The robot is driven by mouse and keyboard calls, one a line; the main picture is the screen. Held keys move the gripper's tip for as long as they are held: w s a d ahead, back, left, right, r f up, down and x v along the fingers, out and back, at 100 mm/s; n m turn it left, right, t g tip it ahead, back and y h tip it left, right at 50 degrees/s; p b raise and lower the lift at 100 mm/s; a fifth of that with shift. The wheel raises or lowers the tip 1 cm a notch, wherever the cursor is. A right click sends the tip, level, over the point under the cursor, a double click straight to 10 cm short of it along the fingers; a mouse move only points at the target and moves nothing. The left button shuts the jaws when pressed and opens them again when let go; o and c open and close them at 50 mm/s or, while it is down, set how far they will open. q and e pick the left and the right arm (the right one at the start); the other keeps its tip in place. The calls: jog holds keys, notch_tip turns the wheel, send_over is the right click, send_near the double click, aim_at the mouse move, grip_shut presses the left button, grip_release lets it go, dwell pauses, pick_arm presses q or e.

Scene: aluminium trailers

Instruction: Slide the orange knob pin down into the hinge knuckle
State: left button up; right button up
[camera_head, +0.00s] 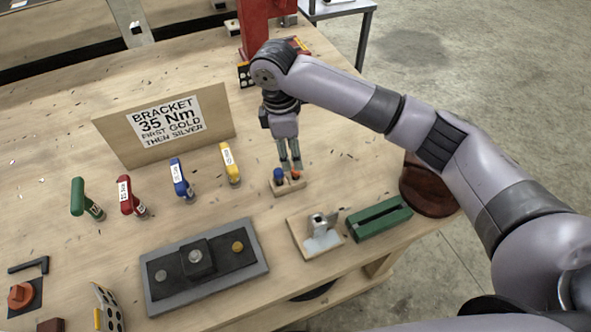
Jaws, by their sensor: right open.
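The orange knob pin (295,175) stands in a small wooden holder (287,189), beside a blue knob pin (278,174). My right gripper (291,167) points down over the holder, open, its fingertips close to the orange and blue knobs. I cannot tell whether a finger touches either knob. The pin shafts are hidden in the holder. The metal hinge (320,230), with its raised knuckle, sits on a wooden base nearer to me, right of the holder. My left gripper is not in view.
A green block (380,217) and a dark red round bowl (428,188) lie right of the hinge. A grey-edged plate (205,268) with bolts lies front left. Several coloured-handled tools (181,180) stand left, before a bracket sign (165,123). Open tabletop separates holder and hinge.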

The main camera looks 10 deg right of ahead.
aim_at(296, 176)
notch_tip(296, 176, down, 2)
jog(key=shift+d, duration=0.15)
jog(key=f, duration=0.1)
jog(key=f+p, duration=0.1)
jog(key=f, duration=0.1)
jog(key=f+p, duration=0.1)
jog(key=shift+w+d+f, duration=0.15)
jog(key=shift+d, duration=0.1)
jog(key=shift+f, duration=0.25)
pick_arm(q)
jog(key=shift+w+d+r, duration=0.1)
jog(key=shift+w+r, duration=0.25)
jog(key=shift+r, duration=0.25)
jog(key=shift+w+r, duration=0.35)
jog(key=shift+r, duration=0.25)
pick_arm(e)
jog(key=shift+c, duration=0.4)
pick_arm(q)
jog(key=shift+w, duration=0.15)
pick_arm(e)
jog(key=c, duration=1)
